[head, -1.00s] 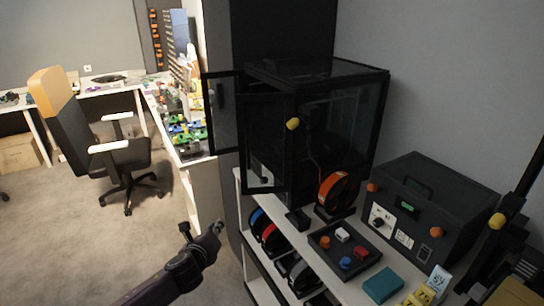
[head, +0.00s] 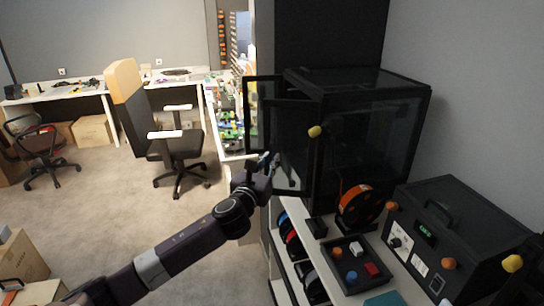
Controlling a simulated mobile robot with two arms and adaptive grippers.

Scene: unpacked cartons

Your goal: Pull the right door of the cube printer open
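The cube printer (head: 372,135) is a black-framed box with dark clear panels, standing on the white shelf unit. Its front faces left in the head view. The far door (head: 250,112) sticks out to the left. The nearer door (head: 290,140), which I take as the right one, also stands angled out from the frame, partly open. A yellow knob (head: 315,131) shows near the front corner. My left gripper (head: 268,162) is at the lower free edge of the nearer door. Whether it touches the door and how its fingers stand is unclear. My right gripper is not in view.
An orange spool (head: 358,202) and a dark tray (head: 346,278) with small coloured pieces sit in front of the printer. A black control box (head: 455,235) stands to the right. An office chair (head: 178,140) and open carpet lie to the left.

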